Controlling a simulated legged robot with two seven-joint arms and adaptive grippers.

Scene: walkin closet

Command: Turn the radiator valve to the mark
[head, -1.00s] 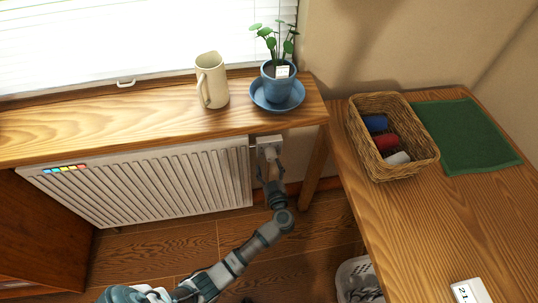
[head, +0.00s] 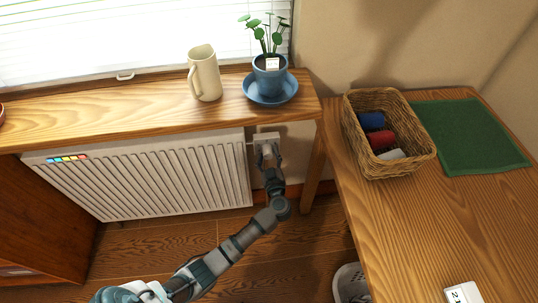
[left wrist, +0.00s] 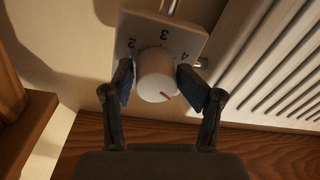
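The radiator valve's white round knob (left wrist: 157,80) carries a red line near the lower right of its face. Behind it is a pale plate (left wrist: 192,40) with the figures 2, 3 and 4. The plate (head: 266,137) also shows in the head view, at the radiator's right end. My left gripper (left wrist: 156,82) has its two dark fingers on either side of the knob. The fingers look apart, with narrow gaps beside the knob; firm contact is not clear. In the head view my left gripper (head: 269,158) is in front of the valve and hides much of it. My right gripper is not visible.
The ribbed radiator (head: 150,175) is left of the valve, with a coloured strip (head: 68,158) on it. The wooden sill (head: 130,115) above holds a jug (head: 205,75) and a potted plant (head: 269,75). A table (head: 400,225) with a basket (head: 385,165) stands right.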

